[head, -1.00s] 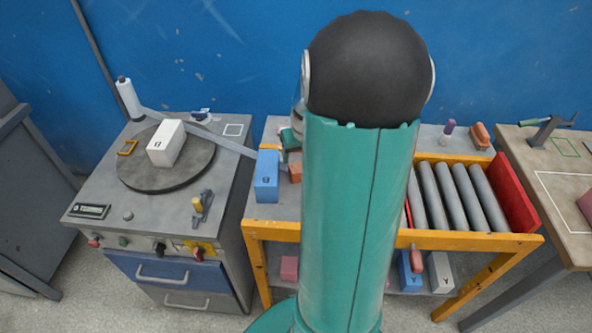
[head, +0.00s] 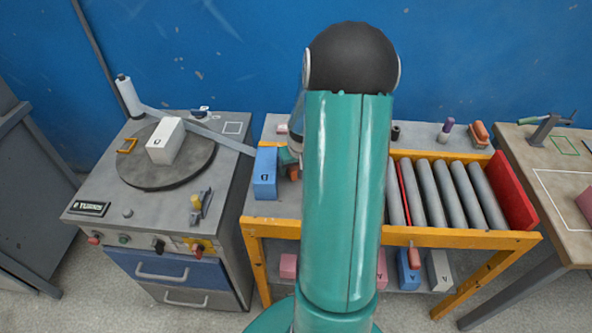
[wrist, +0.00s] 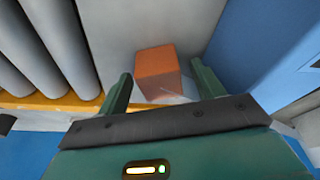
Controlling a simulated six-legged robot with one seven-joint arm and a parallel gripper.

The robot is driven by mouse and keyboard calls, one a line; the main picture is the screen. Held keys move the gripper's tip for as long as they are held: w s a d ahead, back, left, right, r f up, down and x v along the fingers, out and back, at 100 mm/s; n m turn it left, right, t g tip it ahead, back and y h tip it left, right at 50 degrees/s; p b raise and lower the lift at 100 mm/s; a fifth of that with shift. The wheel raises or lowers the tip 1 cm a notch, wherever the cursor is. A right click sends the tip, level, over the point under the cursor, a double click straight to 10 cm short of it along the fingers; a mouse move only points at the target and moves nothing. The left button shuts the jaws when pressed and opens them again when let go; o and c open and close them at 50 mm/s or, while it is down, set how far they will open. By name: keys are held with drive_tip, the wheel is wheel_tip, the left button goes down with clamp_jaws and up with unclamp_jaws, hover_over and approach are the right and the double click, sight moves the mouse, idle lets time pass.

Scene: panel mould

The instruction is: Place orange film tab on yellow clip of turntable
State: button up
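The orange film tab (head: 293,172) is a small block to the right of the blue box, partly hidden by my arm. In the wrist view the orange tab (wrist: 157,68) stands on a grey surface, ahead of and between my gripper's fingers, with clear film at its near lower edge. My gripper (wrist: 162,72) is open, with a finger to each side and gaps beside the tab. In the head view it is a partly hidden green shape (head: 287,157). The yellow clip (head: 127,146) is on the left rim of the dark turntable (head: 140,181), which carries a white box (head: 165,141).
A film strip (head: 225,140) runs from the roll (head: 129,97) behind the white box towards the blue box (head: 265,174). The blue box stands close to my gripper's right finger side in the wrist view. Grey rollers (head: 450,194) lie right of my arm.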

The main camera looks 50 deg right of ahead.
sight(297, 167)
drive_tip(key=c, duration=1.1)
drive_tip(key=shift+r, duration=0.15)
drive_tip(key=shift+c, duration=0.2)
drive_tip(key=shift+r, duration=0.25)
drive_tip(key=v, duration=0.3)
drive_tip(key=shift+w+d+r, duration=0.1)
drive_tip(key=shift+r, duration=0.05)
drive_tip(key=s+a+r, duration=0.7)
drive_tip(key=s+r, duration=0.2)
drive_tip(key=s, duration=0.2)
drive_tip(key=shift+s, duration=0.3)
